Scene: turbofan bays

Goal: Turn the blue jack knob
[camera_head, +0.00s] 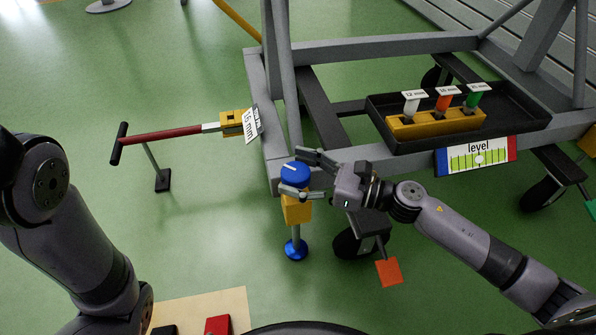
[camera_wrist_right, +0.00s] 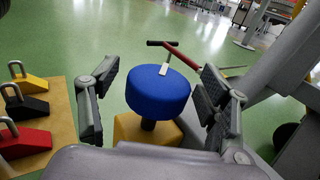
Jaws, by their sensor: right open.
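The blue jack knob (camera_head: 295,174) is a round blue cap with a white mark, on top of a yellow jack body (camera_head: 297,209) at the corner of the grey frame. My right gripper (camera_head: 300,174) is open, with its fingers on either side of the knob. In the right wrist view the knob (camera_wrist_right: 158,90) stands between the two open fingers (camera_wrist_right: 158,100), with gaps visible on both sides. The jack's blue foot (camera_head: 296,250) is on the green floor. My left arm shows at the left, but its gripper is out of view.
A grey wheeled frame (camera_head: 380,47) carries a black tray (camera_head: 540,114) with a yellow block of coloured pins and a level gauge (camera_head: 476,157). A red-handled bar (camera_head: 165,136) extends left. A tan board (camera_head: 235,296) with red and black padlock-like pieces lies below.

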